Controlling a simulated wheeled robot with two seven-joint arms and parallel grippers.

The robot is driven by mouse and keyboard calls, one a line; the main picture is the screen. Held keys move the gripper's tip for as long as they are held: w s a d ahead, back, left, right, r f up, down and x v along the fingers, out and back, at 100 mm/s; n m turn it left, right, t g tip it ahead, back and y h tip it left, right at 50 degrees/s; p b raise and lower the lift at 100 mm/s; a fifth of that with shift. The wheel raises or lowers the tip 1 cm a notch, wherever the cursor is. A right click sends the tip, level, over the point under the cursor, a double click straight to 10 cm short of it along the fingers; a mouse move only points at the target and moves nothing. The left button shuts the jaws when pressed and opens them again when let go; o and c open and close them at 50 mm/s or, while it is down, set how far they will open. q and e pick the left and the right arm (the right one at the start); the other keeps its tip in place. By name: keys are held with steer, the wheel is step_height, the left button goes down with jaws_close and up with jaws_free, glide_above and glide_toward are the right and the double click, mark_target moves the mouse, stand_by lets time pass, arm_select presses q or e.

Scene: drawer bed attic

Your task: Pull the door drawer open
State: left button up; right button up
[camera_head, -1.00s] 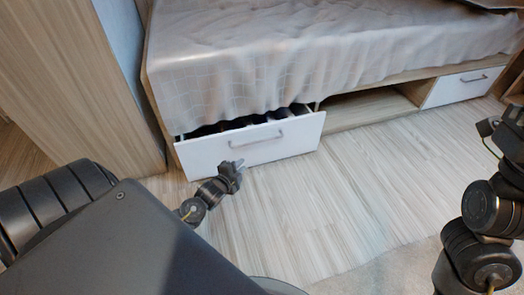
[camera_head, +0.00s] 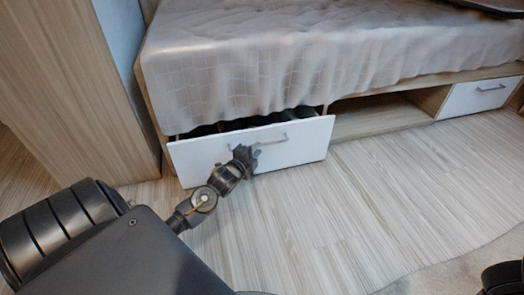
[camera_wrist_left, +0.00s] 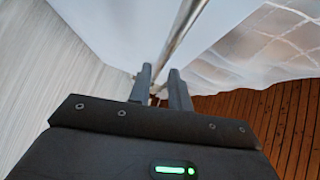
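The white drawer (camera_head: 300,152) under the left end of the bed stands partly pulled out, with a dark gap above its front. Its grey bar handle (camera_head: 275,140) is on the front panel. My left gripper (camera_head: 246,153) is at the left part of the handle. In the left wrist view the two fingers (camera_wrist_left: 162,82) are apart, and the handle bar (camera_wrist_left: 185,33) runs down toward the gap between them. Whether they touch the bar is unclear. My right gripper is out of view.
A second white drawer (camera_head: 474,96) is shut at the right, beside an open wooden compartment (camera_head: 375,117). A bed cover (camera_head: 235,75) hangs above the drawer. A wooden cabinet (camera_head: 75,85) stands at the left. The floor (camera_head: 350,210) in front is clear.

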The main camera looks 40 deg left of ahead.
arm_select(q)
steer(key=b+x, duration=0.1)
steer(key=x, duration=0.2)
steer(key=shift+w+f+b, duration=0.2)
steer(key=shift+w+b, duration=0.15)
steer(key=shift+b, duration=0.05)
steer(key=shift+w+a, duration=0.1)
steer(key=shift+w, duration=0.25)
steer(key=shift+r, duration=0.1)
jaws_close()
